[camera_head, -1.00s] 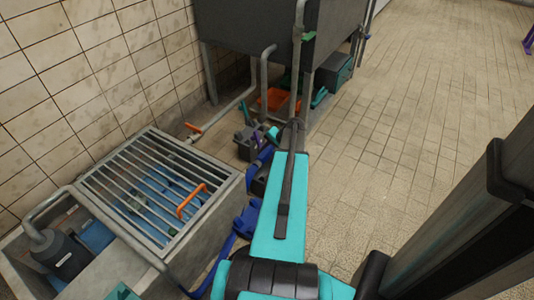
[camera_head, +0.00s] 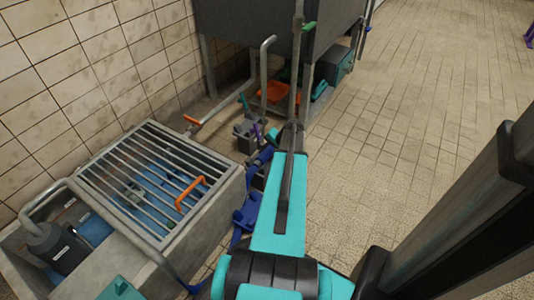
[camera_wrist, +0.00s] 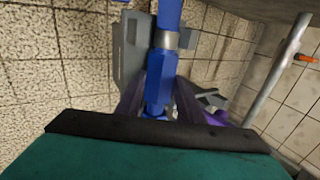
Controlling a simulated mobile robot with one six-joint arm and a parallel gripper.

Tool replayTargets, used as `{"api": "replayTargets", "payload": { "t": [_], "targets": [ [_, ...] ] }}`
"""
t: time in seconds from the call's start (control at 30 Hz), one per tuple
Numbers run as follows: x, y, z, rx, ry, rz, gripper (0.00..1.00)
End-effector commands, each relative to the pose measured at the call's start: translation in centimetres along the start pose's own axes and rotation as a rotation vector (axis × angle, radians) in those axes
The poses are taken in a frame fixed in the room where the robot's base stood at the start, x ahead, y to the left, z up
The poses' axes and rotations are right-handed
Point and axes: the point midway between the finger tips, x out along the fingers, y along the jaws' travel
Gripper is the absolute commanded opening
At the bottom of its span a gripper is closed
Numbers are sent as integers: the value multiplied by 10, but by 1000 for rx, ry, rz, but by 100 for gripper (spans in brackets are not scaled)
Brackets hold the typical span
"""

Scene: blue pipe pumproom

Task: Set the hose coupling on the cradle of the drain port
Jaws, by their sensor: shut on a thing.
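In the wrist view, my gripper (camera_wrist: 164,95) has purple fingers shut on the blue hose coupling (camera_wrist: 158,88). A grey metal collar (camera_wrist: 166,39) joins it to the blue hose (camera_wrist: 169,12). A grey bracketed part (camera_wrist: 130,62) lies beyond the coupling, and I cannot tell whether they touch. In the head view, a grey block with a teal lever (camera_head: 244,139), which may be the drain port, stands on the floor near the tank. A purple finger of my gripper (camera_head: 257,131) shows beside it. My arm hides most of the gripper there. The cradle is not clearly visible.
A concrete sump with a metal grate (camera_head: 110,165) and orange handle (camera_head: 190,193) stands at left. A dark tank (camera_head: 265,45) on legs stands behind, with an orange tray (camera_head: 275,92) under it. An orange-handled pipe (camera_head: 222,106) runs along the wall.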

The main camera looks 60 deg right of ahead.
Motion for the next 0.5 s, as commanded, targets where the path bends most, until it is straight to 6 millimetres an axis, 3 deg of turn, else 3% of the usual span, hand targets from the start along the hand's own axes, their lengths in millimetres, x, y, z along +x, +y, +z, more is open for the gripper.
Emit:
{"api": "replayTargets", "payload": {
  "t": [0.27, 0.3, 0.4, 0.5],
  "targets": [
    [0, 0, 0, -1, 0, -1, 4],
    [0, 0, 0, -1, 0, -1, 41],
    [0, -1, 0, -1, 0, -1, 56],
    [0, 0, 0, -1, 0, 0, 56]
  ]
}}
